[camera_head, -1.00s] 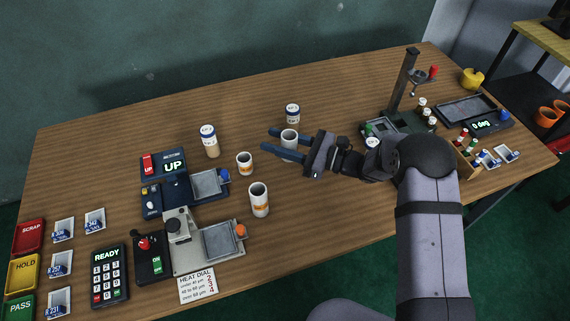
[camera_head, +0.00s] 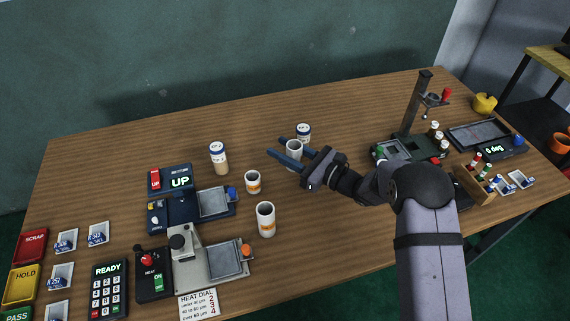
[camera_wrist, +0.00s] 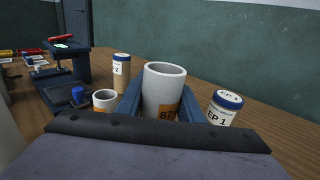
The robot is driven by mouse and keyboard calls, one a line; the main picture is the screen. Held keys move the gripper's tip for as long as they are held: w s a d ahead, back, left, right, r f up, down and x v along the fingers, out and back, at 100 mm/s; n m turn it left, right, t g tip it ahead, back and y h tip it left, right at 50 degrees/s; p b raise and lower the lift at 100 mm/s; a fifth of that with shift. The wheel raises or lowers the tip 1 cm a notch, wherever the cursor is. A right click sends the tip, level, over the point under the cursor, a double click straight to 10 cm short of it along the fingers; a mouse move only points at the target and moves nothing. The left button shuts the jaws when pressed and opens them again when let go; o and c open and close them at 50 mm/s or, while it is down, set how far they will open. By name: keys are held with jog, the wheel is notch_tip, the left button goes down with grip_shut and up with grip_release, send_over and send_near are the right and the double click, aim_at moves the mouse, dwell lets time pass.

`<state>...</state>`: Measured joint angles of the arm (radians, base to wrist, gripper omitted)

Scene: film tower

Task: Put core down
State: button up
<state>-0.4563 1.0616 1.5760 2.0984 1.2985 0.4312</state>
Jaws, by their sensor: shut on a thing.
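A white hollow core (camera_head: 294,150) with an orange label is between the blue fingers of my gripper (camera_head: 276,147), which is shut on it. In the wrist view the core (camera_wrist: 163,88) stands upright between the fingers, open end up, with "87" partly readable. Its lower part is hidden by my gripper, so I cannot tell whether it touches the table. Two other cores, a short one (camera_head: 252,183) and a taller one (camera_head: 265,220), stand on the wooden table (camera_head: 340,240) to the left and nearer.
The EP 1 jar (camera_head: 303,132) stands close behind the held core. The blue UP device (camera_head: 170,190) and the heat station (camera_head: 190,262) occupy the left. A stand (camera_head: 412,115) is at the right. Table behind the jars is clear.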

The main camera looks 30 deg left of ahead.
jog(key=shift+f, duration=2.85)
jog(key=shift+f, duration=0.15)
jog(key=o, duration=1.1)
jog(key=shift+c, duration=0.2)
jog(key=shift+d+r+p, duration=0.1)
jog(key=shift+r+p, duration=0.1)
jog(key=shift+p, duration=0.1)
jog(key=d, duration=0.4)
jog(key=s+d+b, duration=0.1)
jog(key=d, duration=0.2)
jog(key=d+b, duration=0.1)
jog(key=d, duration=0.3)
jog(key=shift+s+d, duration=0.3)
jog(key=shift+d, duration=0.05)
